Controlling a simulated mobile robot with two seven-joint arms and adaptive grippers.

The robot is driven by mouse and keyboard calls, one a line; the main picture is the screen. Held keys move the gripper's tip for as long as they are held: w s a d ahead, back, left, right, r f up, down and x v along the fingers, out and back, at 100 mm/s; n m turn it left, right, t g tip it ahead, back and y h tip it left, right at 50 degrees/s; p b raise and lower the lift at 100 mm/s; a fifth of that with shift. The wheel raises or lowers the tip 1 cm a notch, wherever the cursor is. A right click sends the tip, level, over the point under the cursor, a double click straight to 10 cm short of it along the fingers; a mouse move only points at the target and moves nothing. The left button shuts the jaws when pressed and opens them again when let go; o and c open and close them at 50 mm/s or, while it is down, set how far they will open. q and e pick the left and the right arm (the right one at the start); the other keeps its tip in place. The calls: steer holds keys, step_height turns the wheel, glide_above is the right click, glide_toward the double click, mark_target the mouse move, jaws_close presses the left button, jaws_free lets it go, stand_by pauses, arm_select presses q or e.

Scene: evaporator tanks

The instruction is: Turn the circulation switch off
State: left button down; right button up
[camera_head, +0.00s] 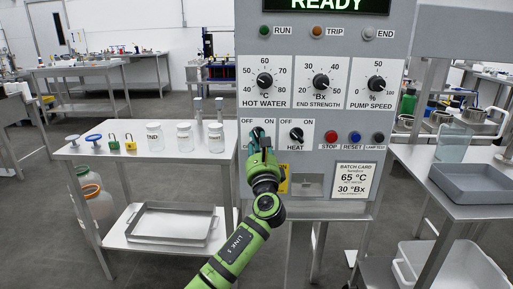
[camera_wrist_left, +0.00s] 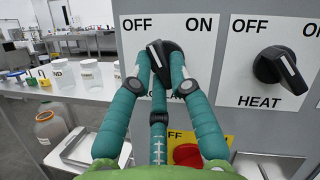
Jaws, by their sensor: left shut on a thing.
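The circulation switch is a black knob (camera_wrist_left: 163,48) on a white plate marked OFF at upper left and ON at upper right. Its name label is mostly hidden behind my fingers. My left gripper (camera_wrist_left: 164,70) is shut on this knob, with a green finger on each side and a third below. A pale line shows on the knob's left part; its exact setting is hard to tell. In the head view my left gripper (camera_head: 260,146) reaches the panel and covers most of the knob. My right gripper is not in view.
The black HEAT knob (camera_wrist_left: 280,68) is close on the right. A red button (camera_wrist_left: 187,154) on a yellow plate sits just below my fingers. STOP, RESET and lamp test buttons (camera_head: 355,137) are further right. A table with jars (camera_head: 184,137) stands left.

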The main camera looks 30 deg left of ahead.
arm_select(q)
steer(key=shift+w+d+n+g+y+b, duration=0.1)
steer(key=shift+n+g+y+b, duration=0.15)
steer(key=shift+n+g, duration=0.75)
steer(key=shift+d+n+g+y+b, duration=0.15)
steer(key=shift+n+g+b, duration=0.1)
steer(key=shift+n, duration=1.45)
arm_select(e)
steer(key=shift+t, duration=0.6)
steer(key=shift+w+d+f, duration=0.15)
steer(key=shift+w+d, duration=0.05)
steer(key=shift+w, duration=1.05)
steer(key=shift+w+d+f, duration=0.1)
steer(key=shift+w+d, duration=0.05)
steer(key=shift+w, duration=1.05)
arm_select(q)
steer(key=shift+a, duration=0.1)
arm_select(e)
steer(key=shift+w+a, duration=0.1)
arm_select(q)
steer(key=c, duration=1.1)
jaws_free()
steer(key=shift+c, duration=0.2)
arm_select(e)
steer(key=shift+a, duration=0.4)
arm_select(q)
steer(key=v, duration=1.2)
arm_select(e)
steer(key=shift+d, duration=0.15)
